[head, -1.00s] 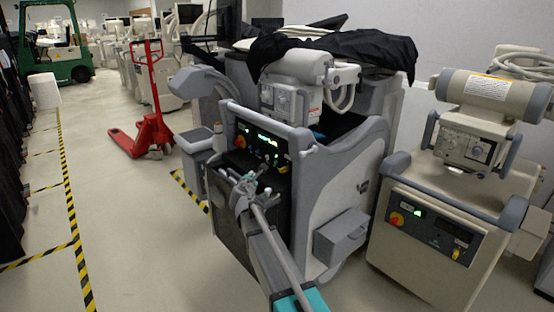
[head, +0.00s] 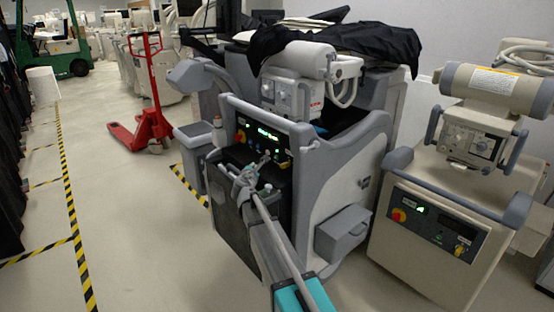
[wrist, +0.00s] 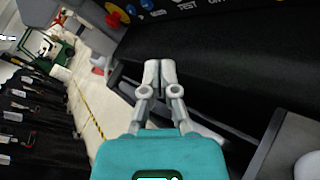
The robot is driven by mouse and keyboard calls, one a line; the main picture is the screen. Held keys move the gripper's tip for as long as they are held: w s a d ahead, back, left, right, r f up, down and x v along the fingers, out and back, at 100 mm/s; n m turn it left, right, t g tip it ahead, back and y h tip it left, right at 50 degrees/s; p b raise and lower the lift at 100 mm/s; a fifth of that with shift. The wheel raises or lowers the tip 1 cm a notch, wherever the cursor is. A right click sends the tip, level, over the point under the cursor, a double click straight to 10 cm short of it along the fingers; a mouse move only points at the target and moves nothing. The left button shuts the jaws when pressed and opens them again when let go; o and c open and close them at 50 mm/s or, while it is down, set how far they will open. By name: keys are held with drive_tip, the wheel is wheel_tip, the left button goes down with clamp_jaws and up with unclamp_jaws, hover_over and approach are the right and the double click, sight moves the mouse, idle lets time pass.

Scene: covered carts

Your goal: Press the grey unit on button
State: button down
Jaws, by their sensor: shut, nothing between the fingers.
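The grey unit (head: 345,205) is a grey and white cart in the middle of the head view. Its dark control panel (head: 270,142) has a green lit display and a red knob on yellow (head: 240,137). My gripper (head: 264,160) is in front of and just below this panel, with its fingers shut and empty. In the wrist view my gripper (wrist: 159,66) points at the dark surface under the panel, apart from the buttons. The red knob (wrist: 117,15) and blue buttons (wrist: 147,5) show at the top edge there. I cannot tell which is the on button.
A beige unit (head: 425,255) with its own panel stands close on the right. A black cover (head: 375,45) lies over the grey unit's top. A red pallet jack (head: 153,125) stands behind on the left. The floor at left, with striped tape (head: 75,215), is clear.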

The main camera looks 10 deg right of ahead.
sight(274, 156)
drive_tip(key=shift+w+d, duration=0.65)
drive_tip(key=shift+d, duration=0.45)
drive_tip(key=shift+w+d, duration=0.6)
drive_tip(key=shift+d, duration=0.55)
drive_tip(key=shift+w+d, duration=0.65)
drive_tip(key=shift+d, duration=0.55)
drive_tip(key=shift+w+d, duration=0.5)
drive_tip(key=shift+d, duration=0.4)
idle(0.3)
drive_tip(key=shift+s+a, duration=0.5)
drive_tip(key=shift+a, duration=0.25)
drive_tip(key=shift+a, duration=0.1)
drive_tip(key=shift+s+a, duration=0.4)
drive_tip(key=shift+a, duration=0.3)
drive_tip(key=shift+s+a, duration=0.45)
drive_tip(key=shift+a, duration=0.25)
drive_tip(key=shift+s+a, duration=0.4)
drive_tip(key=shift+a, duration=0.3)
